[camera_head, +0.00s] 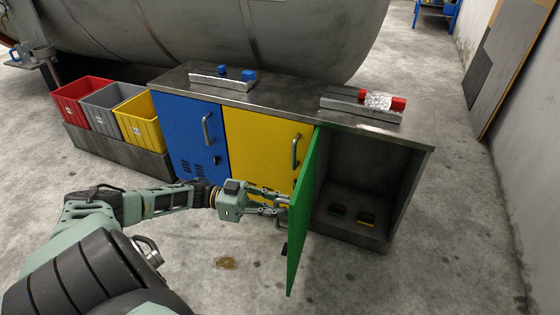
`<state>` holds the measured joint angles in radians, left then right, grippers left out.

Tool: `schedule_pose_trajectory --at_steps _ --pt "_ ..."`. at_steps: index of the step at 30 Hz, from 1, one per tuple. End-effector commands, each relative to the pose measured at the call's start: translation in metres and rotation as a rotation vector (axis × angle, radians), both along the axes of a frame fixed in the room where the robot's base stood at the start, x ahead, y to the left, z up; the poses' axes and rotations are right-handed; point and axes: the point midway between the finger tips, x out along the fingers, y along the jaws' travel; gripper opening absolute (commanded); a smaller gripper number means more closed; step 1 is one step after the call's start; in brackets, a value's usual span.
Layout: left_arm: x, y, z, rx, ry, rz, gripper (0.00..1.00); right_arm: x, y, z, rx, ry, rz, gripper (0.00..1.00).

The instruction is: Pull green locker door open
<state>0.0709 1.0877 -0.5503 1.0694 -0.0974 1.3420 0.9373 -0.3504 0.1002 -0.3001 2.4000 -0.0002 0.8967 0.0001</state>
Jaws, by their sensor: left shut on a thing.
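The green locker door (302,220) stands swung out from the cabinet, seen nearly edge-on, with the locker interior (358,180) showing to its right. My left gripper (284,205) is at the left, outer face of the green door, near its handle side. It is shut on the door's handle, which is mostly hidden by the fingers and the door's angle. My right gripper is not in view.
The blue door (188,135) and yellow door (262,150) are closed, each with a metal handle. Red, grey and yellow bins (140,122) stand left. Metal holders (361,108) with red and blue pieces sit on the cabinet top. The floor right of the cabinet is clear.

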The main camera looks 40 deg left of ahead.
Motion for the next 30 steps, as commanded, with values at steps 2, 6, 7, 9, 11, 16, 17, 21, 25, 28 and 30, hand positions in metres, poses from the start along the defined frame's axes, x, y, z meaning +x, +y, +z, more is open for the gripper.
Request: schedule_pose_trajectory --at_steps 2,6,7,9,11,16,17,21,25,28,30 --pt "-0.004 -0.003 -0.004 0.003 0.007 -0.011 0.00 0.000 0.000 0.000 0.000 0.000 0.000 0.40" --pt "-0.004 -0.002 -0.004 0.002 0.008 -0.011 0.15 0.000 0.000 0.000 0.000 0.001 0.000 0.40" --pt "-0.004 -0.002 -0.004 0.002 0.008 -0.010 0.17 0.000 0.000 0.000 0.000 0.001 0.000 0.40" --pt "-0.004 -0.002 -0.004 0.002 0.008 -0.008 0.24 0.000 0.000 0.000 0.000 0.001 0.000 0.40" --pt "-0.003 -0.002 -0.003 0.002 0.007 -0.007 0.29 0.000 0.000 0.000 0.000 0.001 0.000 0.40" --pt "-0.002 -0.001 -0.002 0.001 0.004 -0.004 0.31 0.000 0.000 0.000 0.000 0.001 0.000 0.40" --pt "-0.002 -0.001 -0.002 0.001 0.004 -0.004 0.31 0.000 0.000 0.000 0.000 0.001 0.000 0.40" --pt "-0.001 0.001 -0.001 0.002 0.003 -0.002 0.31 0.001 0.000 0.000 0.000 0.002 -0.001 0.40" --pt "-0.007 0.010 -0.002 0.003 0.005 0.000 0.31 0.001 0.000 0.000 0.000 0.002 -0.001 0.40" --pt "-0.015 0.025 -0.002 0.004 0.006 0.002 0.31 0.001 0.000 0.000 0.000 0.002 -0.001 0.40" --pt "-0.023 0.038 -0.002 0.004 0.006 0.002 0.31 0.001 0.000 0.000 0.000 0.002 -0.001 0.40"
